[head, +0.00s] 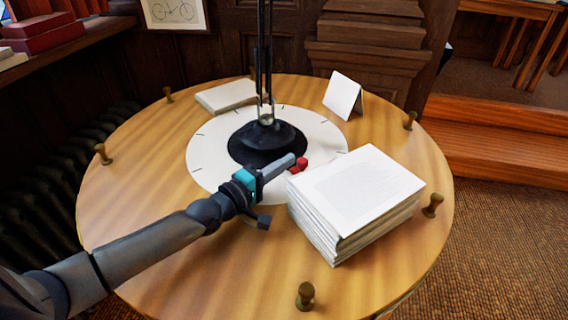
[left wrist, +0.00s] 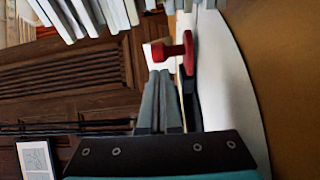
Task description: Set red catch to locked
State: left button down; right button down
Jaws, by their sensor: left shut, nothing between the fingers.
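The red catch (head: 299,165) is a small red piece at the front right of the black lamp base (head: 268,143), on the white dial (head: 205,168) of the round table. In the left wrist view the red catch (left wrist: 178,52) shows as a red knob and bar just beyond my fingertips. My left gripper (head: 291,160) is shut and empty, its tips close beside the catch. I cannot tell whether they touch it. The catch's locked or unlocked marking is not readable. My right gripper is not in view.
A thick stack of paper (head: 365,190) stands just right of the catch. The lamp's dark post (head: 265,60) rises from the base. Brass pegs (head: 305,296) ring the table edge.

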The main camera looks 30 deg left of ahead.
aim_at(306, 165)
pick_arm(q)
jog(key=shift+d, duration=0.1)
jog(key=shift+s+d+r+p, duration=0.1)
jog(key=shift+s+d+p, duration=0.25)
jog(key=shift+d+p, duration=0.25)
jog(key=shift+s+d+r+p, duration=0.1)
jog(key=shift+s+d+p, duration=0.2)
jog(key=shift+d+p, duration=0.25)
jog(key=shift+s+d+f+p, duration=0.1)
jog(key=shift+s+d+p, duration=0.2)
jog(key=shift+d+p, duration=0.1)
jog(key=shift+f, duration=0.1)
jog(key=shift+s, duration=0.1)
